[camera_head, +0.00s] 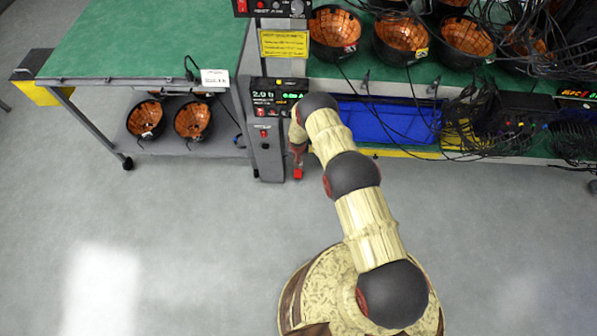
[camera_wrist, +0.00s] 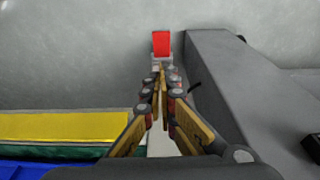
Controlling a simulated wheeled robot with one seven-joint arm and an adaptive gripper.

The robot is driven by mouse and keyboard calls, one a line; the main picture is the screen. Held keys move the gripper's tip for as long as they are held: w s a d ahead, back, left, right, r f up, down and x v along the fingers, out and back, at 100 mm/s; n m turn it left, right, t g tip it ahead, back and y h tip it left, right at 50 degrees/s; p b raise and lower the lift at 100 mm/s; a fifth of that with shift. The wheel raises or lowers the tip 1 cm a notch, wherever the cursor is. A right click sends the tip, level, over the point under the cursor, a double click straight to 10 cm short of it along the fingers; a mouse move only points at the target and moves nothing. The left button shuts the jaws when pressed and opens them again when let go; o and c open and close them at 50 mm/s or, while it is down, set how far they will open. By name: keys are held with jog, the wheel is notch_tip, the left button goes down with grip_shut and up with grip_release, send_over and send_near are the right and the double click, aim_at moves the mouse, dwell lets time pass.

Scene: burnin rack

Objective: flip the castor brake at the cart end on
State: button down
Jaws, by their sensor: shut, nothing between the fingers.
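The castor brake appears as a small red tab (camera_head: 298,173) low at the foot of the grey column (camera_head: 268,150). In the wrist view the red tab (camera_wrist: 161,43) stands just beyond my fingertips, with a pale grey piece below it. My gripper (camera_wrist: 159,72) is shut and empty, its fingertips together and pointing at the tab. I cannot tell whether they touch it. In the head view my gripper (camera_head: 298,160) is small and partly hidden by my arm, just above the tab. The castor wheel under the tab cannot be made out.
The grey column (camera_wrist: 225,90) runs close along the right of my gripper. A yellow strip (camera_wrist: 70,126) and a blue bin (camera_wrist: 25,170) lie to the left. A green-topped bench (camera_head: 150,40) stands left of the column. The grey floor (camera_head: 180,240) in front is clear.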

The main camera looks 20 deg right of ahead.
jog(key=b, duration=0.6)
send_over(299, 174)
notch_tip(299, 174, down, 12)
jog(key=shift+s+a+f, duration=0.1)
jog(key=shift+a+f, duration=0.05)
jog(key=shift+f, duration=0.05)
jog(key=shift+s+f, duration=0.15)
jog(key=shift+f, duration=0.5)
jog(key=shift+s+r+p, duration=0.1)
jog(key=shift+s+p, duration=0.1)
jog(key=shift+p, duration=0.25)
jog(key=shift+a+p, duration=0.1)
jog(key=shift+p, duration=0.25)
